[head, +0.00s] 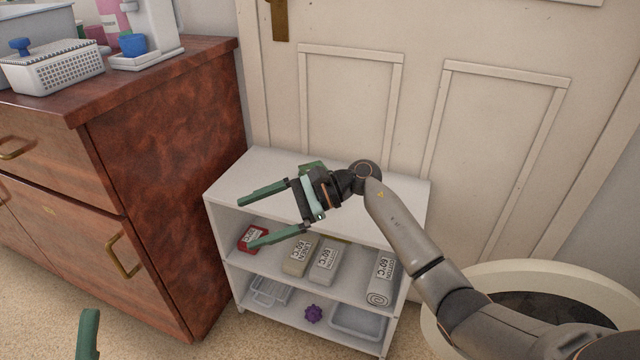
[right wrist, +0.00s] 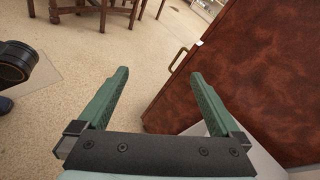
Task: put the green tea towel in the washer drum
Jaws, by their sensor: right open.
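I cannot make out a green tea towel in either view. The washer drum is not clearly in view either. My right gripper (head: 246,222) is open and empty, above the front left of a white shelf unit, with its green fingers pointing left. In the right wrist view the open right gripper (right wrist: 158,76) has nothing between its fingers. Only one green fingertip of my left gripper (head: 88,336) shows, at the bottom left of the head view.
The white shelf unit (head: 262,172) holds a red packet (head: 252,237), several labelled rolls, trays and a purple spiky ball (head: 313,314). A wooden dresser (head: 170,140) stands left. A round cream-rimmed thing (head: 445,300), dark inside, is right. A door (head: 420,90) is behind.

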